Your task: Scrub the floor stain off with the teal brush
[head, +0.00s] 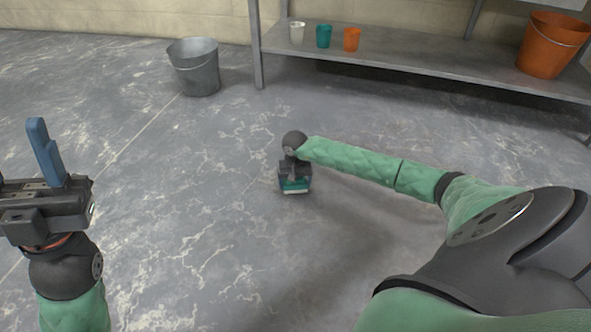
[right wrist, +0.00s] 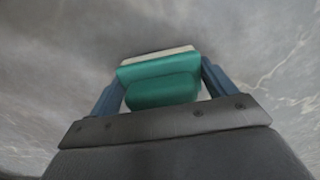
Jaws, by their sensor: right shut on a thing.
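The teal brush (head: 295,186) is at floor level in the middle of the head view. Its teal body (right wrist: 158,85) and pale bristle edge also show in the right wrist view. My right gripper (head: 294,178) points down and is shut on the brush, with one blue finger on each side of it. Whether the bristles touch the floor is hard to tell. I cannot pick out the stain among the floor's pale veins and shadows. My left gripper (head: 45,150) is raised at the left edge, away from the brush; its finger gap does not show clearly.
A grey metal bucket (head: 195,68) stands on the floor at the back left. A low grey shelf (head: 420,68) along the wall bears white (head: 297,32), teal (head: 323,36) and orange (head: 351,39) cups and an orange bucket (head: 551,46). The floor around the brush is clear.

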